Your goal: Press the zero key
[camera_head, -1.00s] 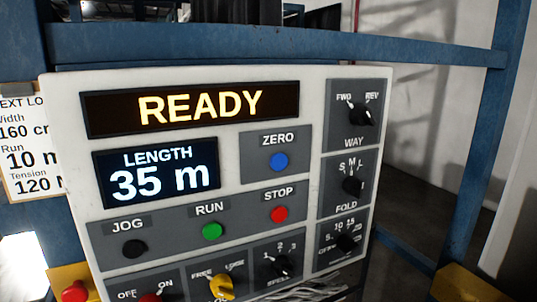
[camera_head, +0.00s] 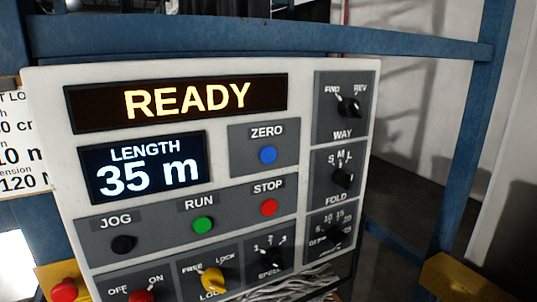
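The zero key is a round blue button (camera_head: 267,155) on a grey plate under the label ZERO, in the upper middle of the white control panel (camera_head: 215,78). Nothing covers it. The display to its left (camera_head: 145,165) reads LENGTH 35 m, and the top display (camera_head: 187,99) reads READY. Neither my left gripper nor my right gripper is in view.
Below the zero key are the red STOP button (camera_head: 269,207), green RUN button (camera_head: 203,224) and black JOG button (camera_head: 123,244). Black rotary knobs line the right side, including the WAY knob (camera_head: 348,107). A yellow LOCK knob (camera_head: 213,280) is at the bottom. A blue frame (camera_head: 250,42) surrounds the panel.

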